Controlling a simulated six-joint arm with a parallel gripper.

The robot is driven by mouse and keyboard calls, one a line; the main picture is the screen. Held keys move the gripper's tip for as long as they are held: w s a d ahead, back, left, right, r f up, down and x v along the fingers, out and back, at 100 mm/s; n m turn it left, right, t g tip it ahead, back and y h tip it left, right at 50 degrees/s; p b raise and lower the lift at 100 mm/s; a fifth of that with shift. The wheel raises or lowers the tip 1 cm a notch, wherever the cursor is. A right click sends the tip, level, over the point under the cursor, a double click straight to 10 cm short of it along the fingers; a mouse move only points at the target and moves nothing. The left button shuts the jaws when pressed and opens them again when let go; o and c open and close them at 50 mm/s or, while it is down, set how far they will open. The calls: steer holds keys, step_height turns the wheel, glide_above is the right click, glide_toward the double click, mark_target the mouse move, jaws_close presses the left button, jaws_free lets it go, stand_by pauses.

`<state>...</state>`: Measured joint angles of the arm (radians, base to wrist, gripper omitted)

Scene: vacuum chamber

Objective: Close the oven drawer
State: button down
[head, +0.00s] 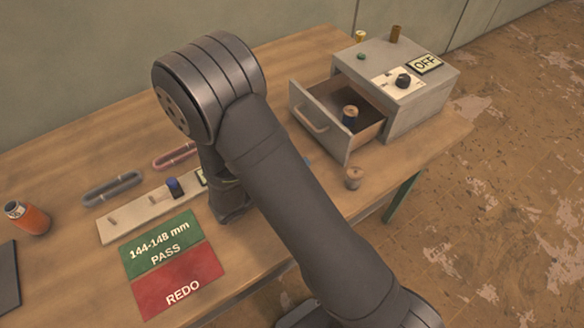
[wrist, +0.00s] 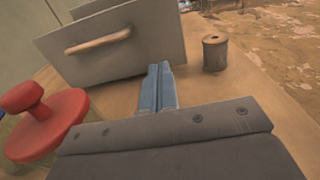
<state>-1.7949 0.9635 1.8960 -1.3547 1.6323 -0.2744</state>
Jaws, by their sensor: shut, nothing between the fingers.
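The oven is a grey box (head: 425,103) at the far right of the table, with an OFF sign on top. In the head view my arm hides the gripper.
A brown spool (wrist: 214,52) stands on the table right of my fingers; it also shows in the head view (head: 353,178). A red knob-shaped object (wrist: 45,122) is close at left in the wrist view. An orange bottle (head: 27,218), a pegged board (head: 150,212) and a PASS/REDO mat (head: 172,266) lie left.

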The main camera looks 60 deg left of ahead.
mark_target(337, 145)
steer(key=w, duration=0.9)
steer(key=shift+w, duration=0.1)
steer(key=w, duration=1.4)
steer(key=shift+w, duration=0.7)
steer(key=shift+r, duration=0.1)
steer(key=s, duration=1.4)
steer(key=shift+s, duration=0.3)
